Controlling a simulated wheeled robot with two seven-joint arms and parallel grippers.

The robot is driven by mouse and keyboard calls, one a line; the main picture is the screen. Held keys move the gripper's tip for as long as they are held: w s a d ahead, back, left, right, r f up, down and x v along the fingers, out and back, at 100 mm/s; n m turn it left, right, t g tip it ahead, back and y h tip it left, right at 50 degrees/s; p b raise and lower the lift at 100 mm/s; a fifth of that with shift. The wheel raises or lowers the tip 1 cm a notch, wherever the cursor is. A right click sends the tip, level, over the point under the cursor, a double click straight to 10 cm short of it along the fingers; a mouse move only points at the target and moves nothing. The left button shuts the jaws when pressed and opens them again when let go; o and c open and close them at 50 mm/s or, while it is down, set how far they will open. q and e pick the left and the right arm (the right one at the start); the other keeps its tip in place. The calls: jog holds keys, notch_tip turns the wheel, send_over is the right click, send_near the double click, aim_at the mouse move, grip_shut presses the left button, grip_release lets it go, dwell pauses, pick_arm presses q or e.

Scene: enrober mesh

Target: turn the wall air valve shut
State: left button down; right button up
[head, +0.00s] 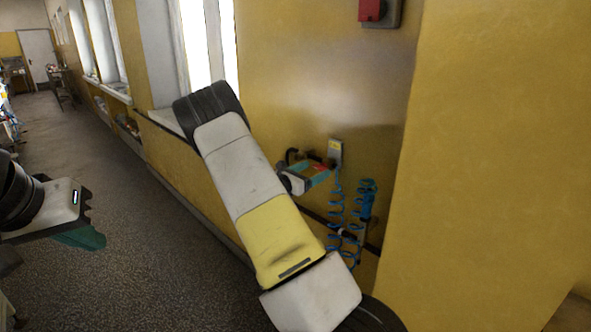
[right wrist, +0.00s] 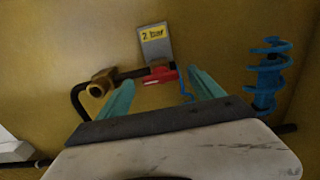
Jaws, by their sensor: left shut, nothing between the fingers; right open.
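The wall air valve has a brass body (right wrist: 103,82) with a black pipe and a red handle (right wrist: 158,75), which lies roughly level along the wall pipe, just below a grey plate marked "2 bar" (right wrist: 153,40). My right gripper (right wrist: 162,80) is open and empty, with one teal finger on each side of the red handle in the picture. I cannot tell whether the fingers touch the handle. In the head view my right gripper (head: 314,174) is at the wall and partly hides the valve. My left gripper (head: 85,237) is shut and empty at the left, far from the valve.
A blue coiled hose (right wrist: 268,75) hangs to the right of the valve. A red box (head: 372,10) is on the wall above. A yellow wall corner (head: 490,150) juts out at the right. Open floor (head: 120,170) lies to the left, along the windows.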

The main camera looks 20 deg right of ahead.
jog(key=shift+x, duration=1.1)
jog(key=shift+c, duration=0.5)
jog(key=c, duration=1.3)
